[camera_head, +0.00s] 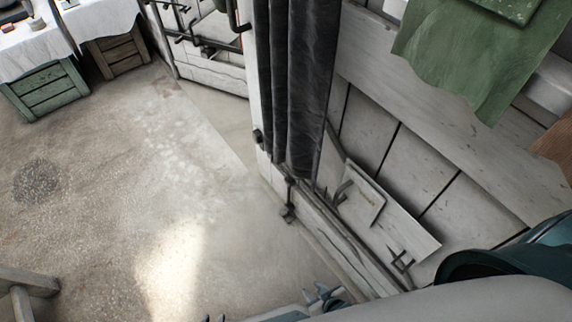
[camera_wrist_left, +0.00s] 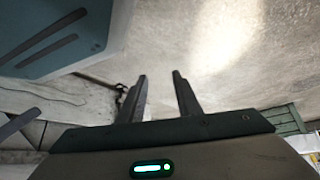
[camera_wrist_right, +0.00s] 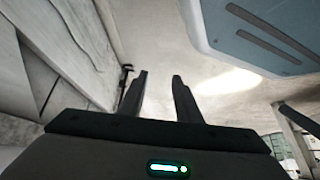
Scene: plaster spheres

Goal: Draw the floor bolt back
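The floor bolt (camera_head: 289,200) is a thin dark upright rod with a small foot, low on the edge of the pale plank door (camera_head: 330,235). Its foot is at the floor. It also shows in the right wrist view (camera_wrist_right: 126,73), left of the fingers. My right gripper (camera_head: 322,294) is open and empty, below and right of the bolt in the head view, apart from it. My left gripper (camera_head: 213,319) barely shows at the bottom edge; its wrist view (camera_wrist_left: 159,80) shows the fingers apart with nothing between them. A dark piece beside its left finger may be the bolt.
A dark curtain (camera_head: 300,90) hangs above the bolt. A board with dark metal hooks (camera_head: 385,215) lies right of it. A green crate (camera_head: 45,90) stands far left, and a wooden leg (camera_head: 25,285) lower left. The concrete floor (camera_head: 130,190) between is clear.

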